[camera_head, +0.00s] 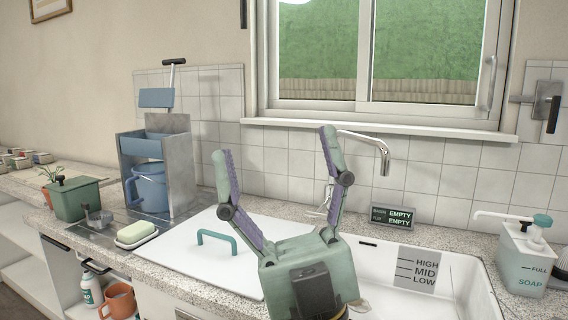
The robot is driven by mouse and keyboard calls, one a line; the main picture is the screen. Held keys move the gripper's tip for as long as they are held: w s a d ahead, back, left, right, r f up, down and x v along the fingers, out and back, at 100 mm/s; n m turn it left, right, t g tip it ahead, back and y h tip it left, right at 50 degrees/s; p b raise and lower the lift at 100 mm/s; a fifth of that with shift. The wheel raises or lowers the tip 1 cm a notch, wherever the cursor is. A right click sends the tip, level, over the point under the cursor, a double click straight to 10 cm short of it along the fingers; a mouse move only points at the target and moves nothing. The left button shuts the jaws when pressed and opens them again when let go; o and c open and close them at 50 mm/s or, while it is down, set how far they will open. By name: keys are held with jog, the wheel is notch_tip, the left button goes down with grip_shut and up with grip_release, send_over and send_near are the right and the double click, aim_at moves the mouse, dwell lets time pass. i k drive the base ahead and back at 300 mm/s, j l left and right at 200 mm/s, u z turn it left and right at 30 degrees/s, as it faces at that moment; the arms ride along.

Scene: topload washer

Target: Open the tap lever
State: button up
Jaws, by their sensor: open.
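My gripper (273,144) is open and empty, its two fingers pointing up and spread wide in front of the counter. A curved metal tap spout (384,158) reaches out from the tiled wall over the sink, to the right of my gripper. My right finger partly overlaps the area by the spout's base. A wall-mounted metal fitting with a black hanging handle (553,114) is at the far right, which looks like the tap lever. The handle points down. My gripper is well apart from it.
The white sink (450,280) has HIGH, MID and LOW marks. A small display (392,216) reads EMPTY. A soap dispenser (524,258) stands right of the sink, below the handle. A white lid with a teal handle (217,238) lies left. The window sill (400,130) juts out.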

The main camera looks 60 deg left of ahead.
aim_at(317, 214)
jog(key=u, duration=1.55)
jog(key=i+j+z, duration=0.1)
jog(key=j+z, duration=0.65)
jog(key=z, duration=0.15)
